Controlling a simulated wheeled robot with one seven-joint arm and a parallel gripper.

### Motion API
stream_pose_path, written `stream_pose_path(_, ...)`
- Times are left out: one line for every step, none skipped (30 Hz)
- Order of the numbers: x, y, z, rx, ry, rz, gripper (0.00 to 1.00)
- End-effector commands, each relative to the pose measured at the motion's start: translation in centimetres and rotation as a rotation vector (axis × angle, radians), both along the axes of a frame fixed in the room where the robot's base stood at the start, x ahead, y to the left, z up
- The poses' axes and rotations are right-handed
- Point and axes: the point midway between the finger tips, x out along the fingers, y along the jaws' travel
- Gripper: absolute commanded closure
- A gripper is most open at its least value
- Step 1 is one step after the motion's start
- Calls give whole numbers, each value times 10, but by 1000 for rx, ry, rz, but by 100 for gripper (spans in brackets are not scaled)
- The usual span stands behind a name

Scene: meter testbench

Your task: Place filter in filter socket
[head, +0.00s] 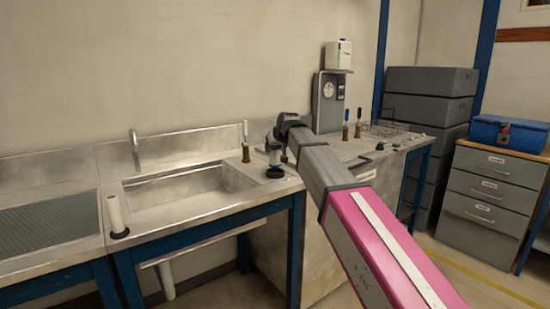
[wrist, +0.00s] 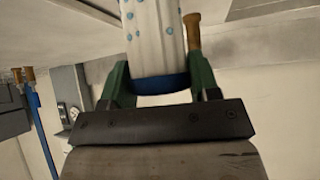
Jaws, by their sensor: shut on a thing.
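In the wrist view my gripper (wrist: 160,84) has its two green fingers shut on a white cylinder with blue dots and a blue band, which I take to be the filter (wrist: 156,38). In the head view my gripper is largely hidden behind my arm's end, above the counter to the right of the sink. A small pale part between dark parts there may be the held filter. A black round fitting (head: 275,172) sits on the counter just below it and may be the filter socket. I cannot tell whether the filter touches it.
A steel sink (head: 185,197) with a tap (head: 135,150) lies left of my gripper. A white cylinder (head: 115,211) stands in a black base at the sink's left. A brown-based valve (head: 245,143) stands behind. Grey crates (head: 430,82) and a blue toolbox (head: 508,133) are at right.

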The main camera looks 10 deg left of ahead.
Motion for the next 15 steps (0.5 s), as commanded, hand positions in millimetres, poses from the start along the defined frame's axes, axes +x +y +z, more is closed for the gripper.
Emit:
stream_pose_path(0, 0, -3, 0, 0, 0, 76)
stream_pose_path(0, 0, -5, 0, 0, 0, 76)
stream_pose_path(-1, 0, -9, -1, 1, 0, 76)
stream_pose_path(-1, 0, -12, -1, 1, 0, 76)
stream_pose_path(-1, 0, -17, -1, 1, 0, 76)
stream_pose_path(-1, 0, -23, -1, 1, 0, 76)
stream_pose_path(-1, 0, -27, -1, 1, 0, 76)
stream_pose_path(-1, 0, -31, -1, 1, 0, 76)
stream_pose_path(-1, 0, -35, -1, 1, 0, 76)
stream_pose_path(-1, 0, -38, -1, 1, 0, 76)
stream_pose_path(-1, 0, -39, -1, 1, 0, 76)
stream_pose_path(0, 0, -40, 0, 0, 0, 76)
stream_pose_path(0, 0, -40, 0, 0, 0, 76)
stream_pose_path(0, 0, -40, 0, 0, 0, 76)
stream_pose_path(0, 0, -39, 1, -1, 0, 76)
